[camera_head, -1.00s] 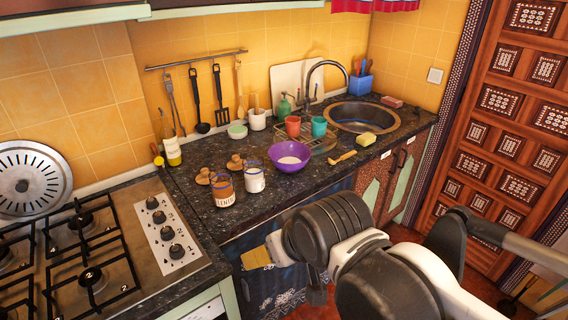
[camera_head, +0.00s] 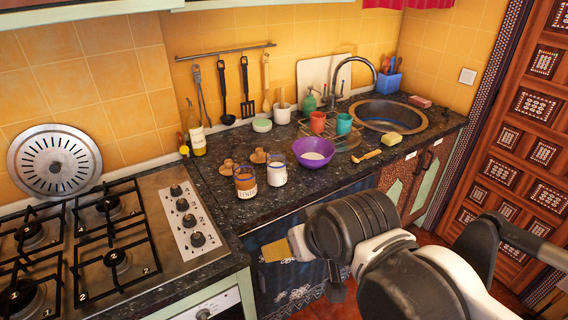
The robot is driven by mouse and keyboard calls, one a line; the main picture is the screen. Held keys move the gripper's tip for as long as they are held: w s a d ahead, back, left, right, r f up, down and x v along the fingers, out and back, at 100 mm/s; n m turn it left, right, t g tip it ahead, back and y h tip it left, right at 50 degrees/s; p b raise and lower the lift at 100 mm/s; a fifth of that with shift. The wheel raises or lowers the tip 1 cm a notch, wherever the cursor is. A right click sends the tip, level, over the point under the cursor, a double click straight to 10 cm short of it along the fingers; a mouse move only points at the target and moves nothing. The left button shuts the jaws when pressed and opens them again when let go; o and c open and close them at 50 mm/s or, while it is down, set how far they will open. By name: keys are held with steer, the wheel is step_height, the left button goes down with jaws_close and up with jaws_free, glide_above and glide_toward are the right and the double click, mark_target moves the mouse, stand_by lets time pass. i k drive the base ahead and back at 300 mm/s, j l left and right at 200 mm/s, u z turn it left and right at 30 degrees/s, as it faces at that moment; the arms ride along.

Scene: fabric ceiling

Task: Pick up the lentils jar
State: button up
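The lentils jar (camera_head: 245,182) is an open glass jar with brown contents and a white label. It stands upright on the dark counter near the front edge, just left of a similar jar with white contents (camera_head: 277,171). My gripper (camera_head: 275,250) is in front of the counter, below and to the right of the lentils jar, apart from it. A yellowish fingertip shows at its left end. My arm's dark links hide much of the gripper, so its opening cannot be made out.
A gas hob (camera_head: 110,240) is to the left. The sink (camera_head: 387,116), cups and a drying rack are further right.

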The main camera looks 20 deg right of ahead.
mark_target(244, 174)
steer(key=i+j+z, duration=0.1)
steer(key=j, duration=0.4)
steer(key=i+j, duration=0.2)
steer(key=j, duration=0.35)
steer(key=i+j+z, duration=0.15)
steer(key=j, duration=0.35)
steer(key=i+j+z, duration=0.1)
steer(key=j, duration=0.4)
